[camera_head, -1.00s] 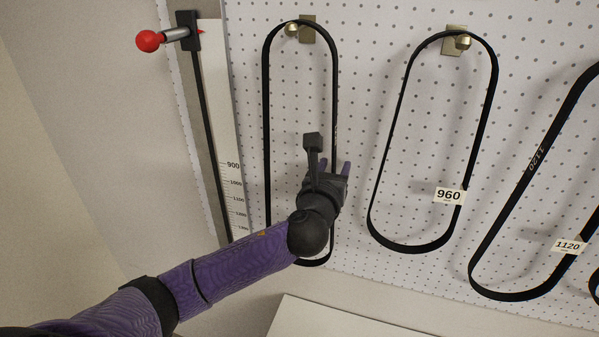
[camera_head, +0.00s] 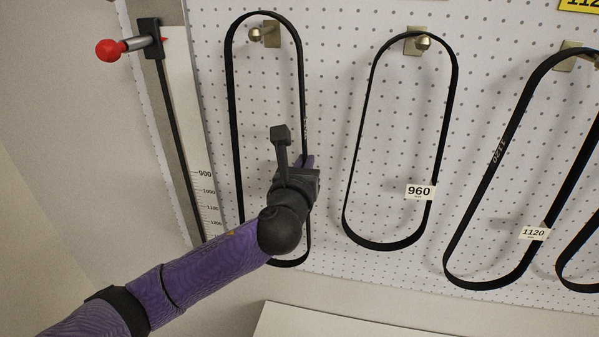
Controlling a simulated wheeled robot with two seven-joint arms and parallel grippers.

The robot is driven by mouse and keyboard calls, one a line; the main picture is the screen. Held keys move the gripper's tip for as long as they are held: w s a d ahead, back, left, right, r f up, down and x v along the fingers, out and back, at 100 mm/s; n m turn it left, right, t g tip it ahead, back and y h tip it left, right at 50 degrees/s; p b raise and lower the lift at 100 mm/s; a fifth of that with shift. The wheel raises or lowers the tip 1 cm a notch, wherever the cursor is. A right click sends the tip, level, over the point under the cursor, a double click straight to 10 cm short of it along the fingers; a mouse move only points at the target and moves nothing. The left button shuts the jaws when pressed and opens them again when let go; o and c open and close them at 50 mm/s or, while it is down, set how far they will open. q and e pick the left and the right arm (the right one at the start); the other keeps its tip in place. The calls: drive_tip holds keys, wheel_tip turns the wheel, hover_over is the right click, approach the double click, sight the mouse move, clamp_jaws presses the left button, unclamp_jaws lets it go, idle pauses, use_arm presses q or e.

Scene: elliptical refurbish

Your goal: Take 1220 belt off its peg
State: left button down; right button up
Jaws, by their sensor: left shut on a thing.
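A black belt loop (camera_head: 232,130) at the left is held at its right strand by my left gripper (camera_head: 305,164). The gripper is shut on it; its fingers are partly hidden behind the wrist. The print on this belt is too small to read surely. Its peg (camera_head: 256,34) shows inside the loop, just below the belt's top bend, with a gap between them. The forearm hides part of the lower loop. My right gripper is not in view.
Belts labelled 960 (camera_head: 447,130) and 1120 (camera_head: 490,170) hang to the right on the pegboard (camera_head: 345,75), with another belt partly at the right edge. A length scale (camera_head: 190,120) with a red-knobbed handle (camera_head: 109,50) stands at the left. A pale surface (camera_head: 330,322) lies below.

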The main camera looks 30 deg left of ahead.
use_arm(q)
wheel_tip(320, 180, up, 5)
drive_tip(key=shift+s+d+r, duration=0.1)
drive_tip(key=shift+s+r, duration=0.05)
drive_tip(key=p+v, duration=1)
drive_tip(key=v, duration=0.9)
drive_tip(key=shift+s, duration=0.15)
